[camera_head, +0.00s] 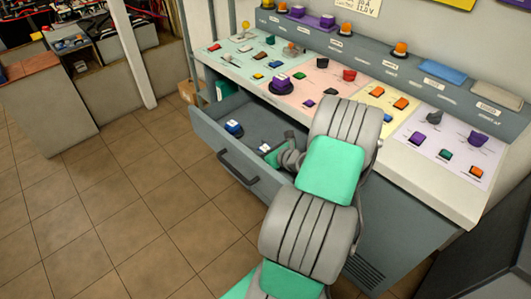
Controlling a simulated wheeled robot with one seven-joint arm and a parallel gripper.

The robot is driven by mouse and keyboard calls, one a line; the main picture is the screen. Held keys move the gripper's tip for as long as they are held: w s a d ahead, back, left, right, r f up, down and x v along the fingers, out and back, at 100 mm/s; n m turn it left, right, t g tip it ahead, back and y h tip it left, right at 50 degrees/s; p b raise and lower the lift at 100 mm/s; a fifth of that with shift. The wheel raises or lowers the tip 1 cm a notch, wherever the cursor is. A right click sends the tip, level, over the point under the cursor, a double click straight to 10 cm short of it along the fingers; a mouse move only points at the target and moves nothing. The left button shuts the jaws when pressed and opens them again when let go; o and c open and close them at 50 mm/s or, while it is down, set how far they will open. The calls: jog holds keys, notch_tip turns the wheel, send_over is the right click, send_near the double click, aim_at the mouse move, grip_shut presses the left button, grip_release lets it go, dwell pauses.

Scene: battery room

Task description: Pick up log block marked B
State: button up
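No marking B can be read at this size, so I cannot tell which block is the log block. In the open drawer (238,165), a small blue and white block (233,128) lies toward the left. My arm reaches over the drawer from the lower right and bends down into it. My gripper (272,152) is low inside the drawer, right of the blue block and apart from it. A small green and pale patch shows at the gripper; I cannot tell whether it is a block or part of my gripper. The fingers are too small and partly hidden to read.
Above the drawer is a worktop (400,152) with coloured panels carrying several knobs and blocks. A shelf (375,62) behind holds orange knobs and a blue tray (443,72). The drawer handle (238,168) juts out. The tiled floor (125,215) at left is clear.

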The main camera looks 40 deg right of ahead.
grip_shut()
dwell(0.3)
jog(key=shift+r, duration=0.1)
